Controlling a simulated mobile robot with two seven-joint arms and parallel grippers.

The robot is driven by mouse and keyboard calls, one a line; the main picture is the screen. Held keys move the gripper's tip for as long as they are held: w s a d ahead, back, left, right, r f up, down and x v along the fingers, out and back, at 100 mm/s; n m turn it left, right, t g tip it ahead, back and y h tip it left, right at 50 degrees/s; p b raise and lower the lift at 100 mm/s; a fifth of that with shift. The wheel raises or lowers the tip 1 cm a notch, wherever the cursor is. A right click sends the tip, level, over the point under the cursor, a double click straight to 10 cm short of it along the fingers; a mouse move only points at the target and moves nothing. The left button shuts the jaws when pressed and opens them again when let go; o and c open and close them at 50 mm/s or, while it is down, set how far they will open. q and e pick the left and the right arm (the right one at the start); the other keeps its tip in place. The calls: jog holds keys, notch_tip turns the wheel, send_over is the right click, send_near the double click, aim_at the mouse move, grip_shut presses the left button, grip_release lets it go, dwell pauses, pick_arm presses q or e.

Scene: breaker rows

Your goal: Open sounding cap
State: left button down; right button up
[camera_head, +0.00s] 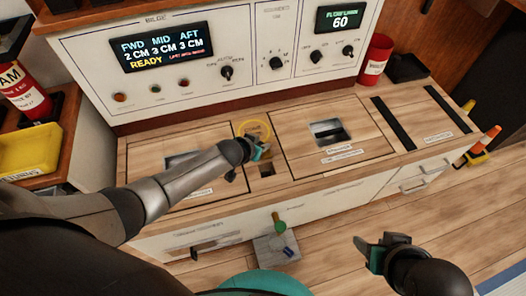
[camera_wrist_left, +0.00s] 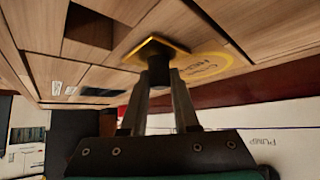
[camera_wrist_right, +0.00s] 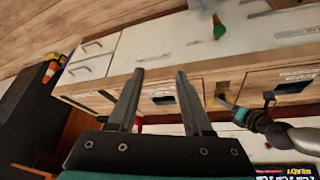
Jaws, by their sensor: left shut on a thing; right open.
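My left gripper (camera_head: 262,152) is over the wooden counter top beside a yellow ring marking (camera_head: 253,130). In the left wrist view its fingers (camera_wrist_left: 160,85) are shut on a dark round stem (camera_wrist_left: 159,68) with a yellow-edged angular plate (camera_wrist_left: 153,46) at its far end. The plate is close to the wood, beside the lettered yellow ring (camera_wrist_left: 207,65); I cannot tell whether it touches. I cannot tell whether this piece is the sounding cap. My right gripper (camera_head: 384,242) is open and empty in front of the counter; its fingers (camera_wrist_right: 160,90) show apart in the right wrist view.
A dark square opening (camera_head: 266,170) lies just in front of the left gripper. A counter hatch (camera_head: 327,132) has a recessed pull. A grey plate (camera_head: 276,248) and a green-handled item (camera_head: 279,224) are at the counter's front. A red can (camera_head: 376,60) stands at the back right.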

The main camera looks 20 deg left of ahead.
jog(key=shift+s, duration=0.1)
pick_arm(q)
jog(key=c, duration=0.7)
grip_release()
jog(key=shift+o, duration=0.2)
pick_arm(e)
jog(key=shift+r, duration=0.1)
pick_arm(q)
jog(key=shift+s+r, duration=0.15)
jog(key=p+v, duration=0.5)
jog(key=v, duration=0.1)
jog(key=p+v, duration=0.5)
jog(key=v, duration=0.4)
pick_arm(e)
jog(key=s+d+f+g, duration=0.1)
jog(key=s+d+f, duration=0.1)
jog(key=f, duration=0.7)
jog(key=s+d+f+g+h, duration=0.1)
jog(key=s+f, duration=0.4)
jog(key=f, duration=0.5)
jog(key=shift+d+f+g, duration=0.15)
jog(key=shift+d+g, duration=0.35)
jog(key=shift+s, duration=0.15)
